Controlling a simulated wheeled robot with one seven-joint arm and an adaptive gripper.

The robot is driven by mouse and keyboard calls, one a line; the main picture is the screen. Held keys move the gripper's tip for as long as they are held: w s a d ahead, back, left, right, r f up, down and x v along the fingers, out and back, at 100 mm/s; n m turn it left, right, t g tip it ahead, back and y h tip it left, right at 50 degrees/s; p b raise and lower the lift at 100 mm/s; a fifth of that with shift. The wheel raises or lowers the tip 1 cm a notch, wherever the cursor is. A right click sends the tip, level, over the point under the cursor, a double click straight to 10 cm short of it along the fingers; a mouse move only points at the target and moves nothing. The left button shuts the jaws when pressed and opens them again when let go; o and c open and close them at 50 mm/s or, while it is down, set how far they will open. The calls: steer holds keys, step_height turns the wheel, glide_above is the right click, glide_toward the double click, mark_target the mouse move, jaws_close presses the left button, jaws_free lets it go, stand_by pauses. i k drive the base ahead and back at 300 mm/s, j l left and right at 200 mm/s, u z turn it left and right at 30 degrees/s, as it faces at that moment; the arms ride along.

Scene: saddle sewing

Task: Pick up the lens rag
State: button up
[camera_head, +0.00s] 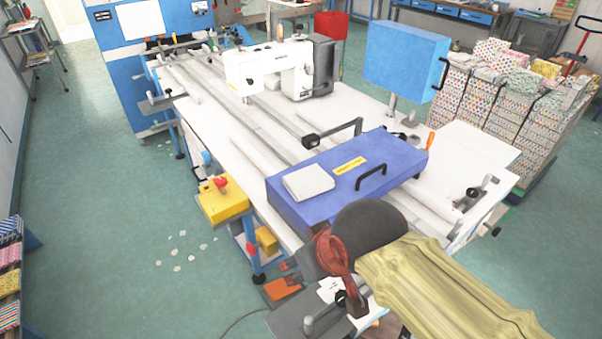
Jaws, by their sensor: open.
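A pale grey-white, flat square piece that looks like the folded lens rag (308,182) lies on the left part of the lid of a blue box (392,163). My gripper (288,272) is in front of the box's near left corner, below and to the left of my dark wrist. It is apart from the rag in the picture. Its dark fingertips are small and partly hidden by my wrist, but the jaws are open, with nothing seen between them.
The box has a black handle (371,177) and a yellow label. A white sewing machine (268,70) stands behind on the white table (235,135). A blue cabinet (405,58) rises at right. A yellow box (222,203) is at the table's left edge. Open floor lies left.

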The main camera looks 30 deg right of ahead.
mark_target(310, 182)
steer(key=i+j, duration=0.1)
steer(key=j, duration=0.15)
steer(key=i+j+z, duration=0.1)
steer(key=j, duration=0.2)
steer(key=i+j, duration=0.15)
steer(key=j, duration=0.15)
steer(key=i+j+z, duration=0.1)
steer(key=i+z, duration=0.15)
steer(key=z, duration=0.2)
steer(key=i+j+z, duration=0.2)
steer(key=z, duration=0.25)
steer(key=i+j+z, duration=0.15)
steer(key=z, duration=0.25)
steer(key=i+j+z, duration=0.1)
steer(key=j+z, duration=0.65)
steer(key=z, duration=0.15)
steer(key=i+j+z, duration=0.1)
steer(key=j+z, duration=0.35)
steer(key=l, duration=0.1)
